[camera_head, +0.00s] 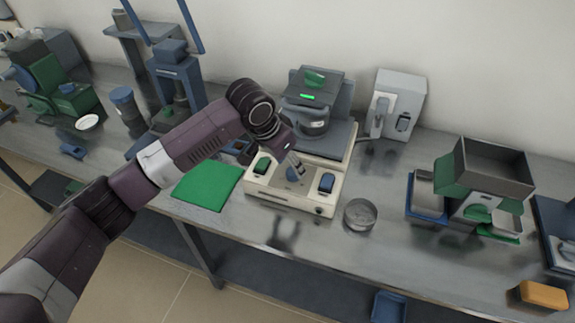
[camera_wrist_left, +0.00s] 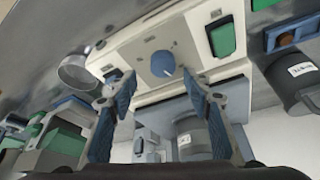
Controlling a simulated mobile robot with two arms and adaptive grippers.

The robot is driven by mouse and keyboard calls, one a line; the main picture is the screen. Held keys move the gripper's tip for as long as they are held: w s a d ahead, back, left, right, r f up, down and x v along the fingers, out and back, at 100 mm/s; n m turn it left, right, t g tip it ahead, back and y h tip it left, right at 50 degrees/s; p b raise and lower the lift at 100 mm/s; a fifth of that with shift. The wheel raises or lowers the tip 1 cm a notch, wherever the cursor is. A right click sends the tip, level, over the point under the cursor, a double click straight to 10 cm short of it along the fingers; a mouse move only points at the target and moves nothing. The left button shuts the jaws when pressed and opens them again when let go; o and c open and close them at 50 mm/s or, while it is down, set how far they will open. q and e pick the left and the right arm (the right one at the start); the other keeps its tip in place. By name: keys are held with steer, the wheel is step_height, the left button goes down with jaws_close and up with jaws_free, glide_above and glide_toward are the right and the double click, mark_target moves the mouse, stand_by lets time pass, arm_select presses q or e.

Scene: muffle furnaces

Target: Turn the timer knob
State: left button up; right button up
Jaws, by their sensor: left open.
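The timer knob (camera_wrist_left: 163,63) is a round blue dial with a white mark, on the cream front of a bench device (camera_head: 262,192). In the head view it is largely hidden by my gripper. My left gripper (camera_head: 293,166) is over the front panel of this device. In the left wrist view, my left gripper (camera_wrist_left: 158,76) is open, with one finger on each side of the knob's near edge. The fingers look apart from the knob; I cannot tell how far away it is. My right gripper is not in view.
A green rocker (camera_head: 262,165) and a blue rocker (camera_head: 327,182) flank the knob. Bare bench (camera_head: 290,237) shows in front.

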mark_target(291, 172)
arm_select(q)
steer(key=x, duration=0.3)
steer(key=shift+w+a+f, duration=0.15)
steer(key=shift+w+f, duration=0.05)
steer(key=shift+f, duration=0.1)
steer(key=shift+w+f, duration=0.1)
steer(key=shift+f, duration=0.15)
steer(key=shift+c, duration=0.6)
steer(key=c, duration=1)
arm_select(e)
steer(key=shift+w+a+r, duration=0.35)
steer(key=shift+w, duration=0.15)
